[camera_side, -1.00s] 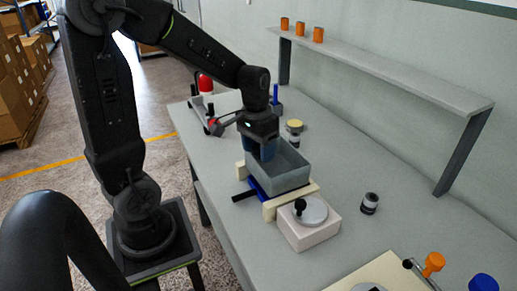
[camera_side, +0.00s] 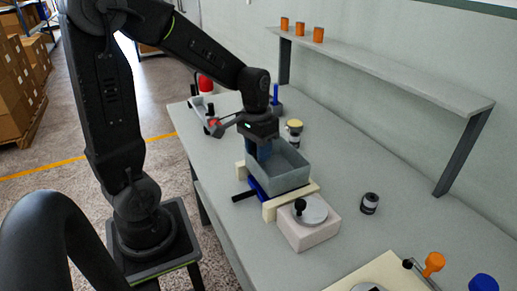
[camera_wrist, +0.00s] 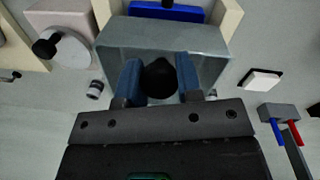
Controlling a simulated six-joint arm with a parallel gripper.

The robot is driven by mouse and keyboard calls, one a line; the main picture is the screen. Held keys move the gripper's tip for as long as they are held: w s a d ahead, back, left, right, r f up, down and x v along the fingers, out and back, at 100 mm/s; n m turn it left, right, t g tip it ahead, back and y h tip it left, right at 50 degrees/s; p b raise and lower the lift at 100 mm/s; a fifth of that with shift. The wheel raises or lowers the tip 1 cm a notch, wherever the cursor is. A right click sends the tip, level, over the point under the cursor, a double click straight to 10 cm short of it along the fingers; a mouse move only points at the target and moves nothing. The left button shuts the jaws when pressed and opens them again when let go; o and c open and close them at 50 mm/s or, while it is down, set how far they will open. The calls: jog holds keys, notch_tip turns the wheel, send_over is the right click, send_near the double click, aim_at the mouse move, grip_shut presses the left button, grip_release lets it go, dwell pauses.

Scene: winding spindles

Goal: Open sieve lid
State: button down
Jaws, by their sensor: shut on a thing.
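A grey box (camera_side: 290,178) with raised walls, which looks like the sieve, stands between cream rails on the bench. It also shows in the wrist view (camera_wrist: 118,40). My gripper (camera_side: 262,150) is over the left part of this box, pointing down, its blue fingers partly below the box's rim line. In the wrist view my gripper (camera_wrist: 160,80) has its fingers on either side of a round black knob (camera_wrist: 160,76) and is shut on it. What is under the knob is hidden, so I cannot see how it joins the lid.
A pale block (camera_side: 312,234) with a round metal top and black knob stands close in front of the rails. A small dark-capped jar (camera_side: 370,203) stands to the right. A yellow-topped jar (camera_side: 294,125) is behind the box. A shelf (camera_side: 400,75) runs along the wall.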

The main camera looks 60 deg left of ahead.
jog(key=shift+r, duration=0.1)
jog(key=shift+w+r+g, duration=0.25)
jog(key=shift+r+g, duration=0.2)
jog(key=shift+r, duration=0.05)
jog(key=shift+w+r+g, duration=0.2)
jog(key=shift+r+g, duration=0.25)
jog(key=w+r+g, duration=0.1)
jog(key=r+g, duration=0.1)
jog(key=shift+w+r+g, duration=0.15)
jog(key=shift+w+g, duration=0.05)
jog(key=shift+g, duration=0.2)
jog(key=w+r, duration=0.3)
jog(key=w, duration=0.1)
send_near(279, 152)
jog(key=w+r, duration=0.3)
jog(key=w, duration=0.2)
jog(key=shift+w+d+f, duration=0.15)
jog(key=shift+w+f, duration=0.1)
jog(key=shift+w, duration=0.2)
jog(key=shift+w+d+f, duration=0.15)
jog(key=shift+w+f, duration=0.1)
jog(key=shift+w, duration=0.2)
jog(key=shift+f, duration=0.15)
